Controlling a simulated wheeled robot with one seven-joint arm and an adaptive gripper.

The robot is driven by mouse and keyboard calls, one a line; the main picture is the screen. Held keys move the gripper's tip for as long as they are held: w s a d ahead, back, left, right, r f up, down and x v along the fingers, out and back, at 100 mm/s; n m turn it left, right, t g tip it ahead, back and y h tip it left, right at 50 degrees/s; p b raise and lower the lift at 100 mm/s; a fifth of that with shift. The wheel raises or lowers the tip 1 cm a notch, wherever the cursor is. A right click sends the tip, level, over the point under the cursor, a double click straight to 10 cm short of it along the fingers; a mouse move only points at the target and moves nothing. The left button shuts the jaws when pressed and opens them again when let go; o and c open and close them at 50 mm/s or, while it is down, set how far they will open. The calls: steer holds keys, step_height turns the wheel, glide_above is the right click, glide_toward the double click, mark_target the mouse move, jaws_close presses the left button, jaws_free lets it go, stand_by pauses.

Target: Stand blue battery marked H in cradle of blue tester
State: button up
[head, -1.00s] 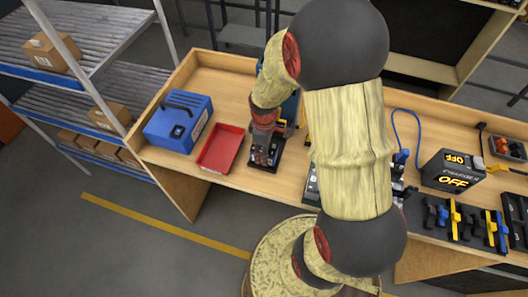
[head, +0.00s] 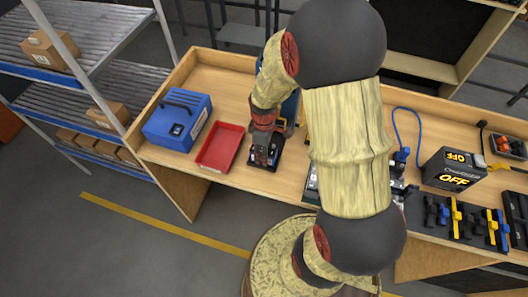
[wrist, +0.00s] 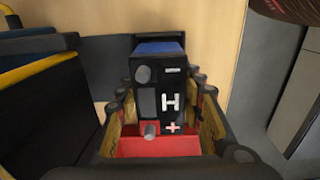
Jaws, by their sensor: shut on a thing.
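The battery marked H (wrist: 165,95) has a black body, a blue end, a white H and a red plus mark. In the wrist view it is between the pads of my gripper (wrist: 163,108), which is shut on it. A red surface shows below the battery. In the head view my gripper (head: 266,142) is low over the bench, just right of the red tray. A blue thing (head: 291,104) stands behind it, partly hidden by my arm; I cannot tell whether it is the blue tester. No cradle shows clearly.
The red tray (head: 220,147) looks empty. A blue box with a handle (head: 178,121) stands left of it. My arm hides the bench's middle.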

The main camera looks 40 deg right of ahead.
steer(key=shift+f, duration=0.45)
steer(key=o, duration=1.3)
steer(key=shift+o, duration=0.6)
step_height(320, 180, up, 12)
steer(key=shift+r, duration=0.1)
